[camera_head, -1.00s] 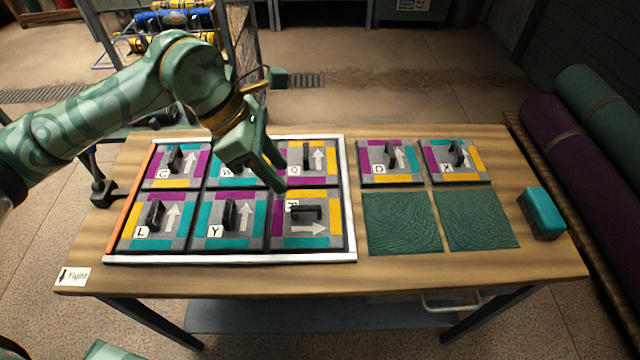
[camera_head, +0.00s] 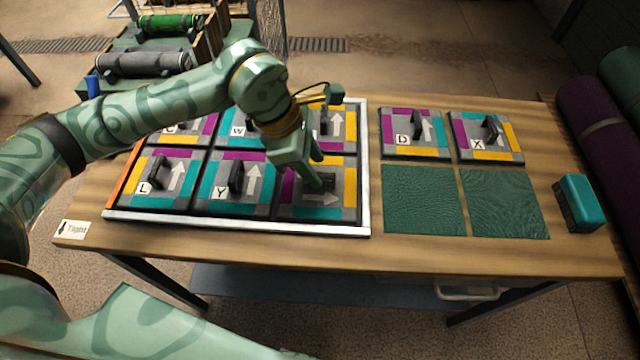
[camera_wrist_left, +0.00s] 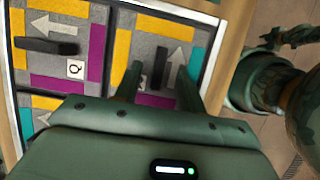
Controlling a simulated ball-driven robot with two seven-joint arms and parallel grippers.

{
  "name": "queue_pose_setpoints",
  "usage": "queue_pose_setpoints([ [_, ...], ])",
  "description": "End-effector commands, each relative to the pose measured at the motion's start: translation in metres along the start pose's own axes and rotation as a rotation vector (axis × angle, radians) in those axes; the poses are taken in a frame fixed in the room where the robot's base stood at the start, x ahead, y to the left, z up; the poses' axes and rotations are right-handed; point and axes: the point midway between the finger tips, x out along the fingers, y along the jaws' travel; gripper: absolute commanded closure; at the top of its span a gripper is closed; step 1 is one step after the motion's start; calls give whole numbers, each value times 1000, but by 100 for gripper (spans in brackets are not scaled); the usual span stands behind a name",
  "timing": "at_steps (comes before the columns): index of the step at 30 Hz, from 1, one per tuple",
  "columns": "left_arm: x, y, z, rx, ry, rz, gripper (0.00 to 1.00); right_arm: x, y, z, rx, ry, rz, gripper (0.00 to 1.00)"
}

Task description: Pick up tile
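The front-right tile (camera_head: 310,212) in the white-framed tray (camera_head: 366,200) is grey with coloured borders, a white arrow and a black handle (camera_head: 328,180). My left gripper (camera_head: 315,172) is over this tile, pointing down at the handle, and hides its letter. In the left wrist view the open fingers (camera_wrist_left: 159,88) stand on either side of the handle (camera_wrist_left: 161,68), with gaps visible. Whether they are low enough to grip is hard to tell. Other tiles in the tray include L (camera_head: 160,195), Y (camera_head: 222,197) and W (camera_head: 238,130). My right gripper is not in view.
Tiles D (camera_head: 428,150) and X (camera_head: 503,155) sit right of the tray, behind two dark green textured squares (camera_head: 425,205) (camera_head: 505,208). A teal block (camera_head: 580,203) stands at the table's right end. Rolled rugs (camera_head: 600,120) lie beyond it. A cart with rolls (camera_head: 145,62) stands behind left.

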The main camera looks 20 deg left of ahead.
Motion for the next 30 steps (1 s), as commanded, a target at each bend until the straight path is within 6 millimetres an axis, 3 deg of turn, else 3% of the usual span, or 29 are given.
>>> queue_pose_setpoints([
  [1,15,0,-4,-2,1,-6,60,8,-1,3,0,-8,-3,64],
  [5,35,0,-4,-3,1,-6,60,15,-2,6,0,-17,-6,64],
  [12,36,0,-3,-2,0,0,60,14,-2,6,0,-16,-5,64],
  [17,36,0,-3,-2,0,0,100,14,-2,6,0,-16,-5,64],
  [30,28,0,0,-1,-1,2,100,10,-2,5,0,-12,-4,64],
])
